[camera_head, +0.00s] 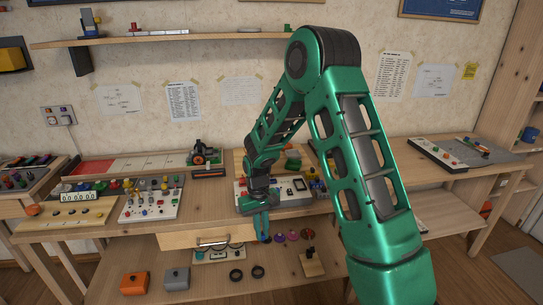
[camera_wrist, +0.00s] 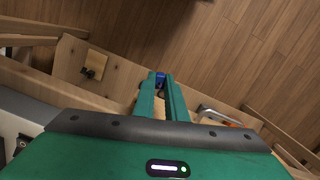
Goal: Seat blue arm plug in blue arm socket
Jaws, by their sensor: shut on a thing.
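My gripper (camera_head: 261,230) points down in front of the workbench's front edge in the head view. Its two green fingers also show in the wrist view (camera_wrist: 162,95), shut on a small dark blue piece, the blue arm plug (camera_wrist: 160,78), at their tips. In the head view a small blue tip of the plug (camera_head: 266,240) shows just below the fingers. The fingers cover most of it. I cannot make out the blue arm socket in either view.
The workbench (camera_head: 215,218) carries a board with colored pegs (camera_head: 152,203) at left. Below is a shelf with an orange block (camera_head: 134,283), a grey block (camera_head: 177,278) and dark rings (camera_head: 237,274). Purple and red round pieces (camera_head: 293,236) are close right of my gripper. A drawer (camera_head: 212,239) is at left.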

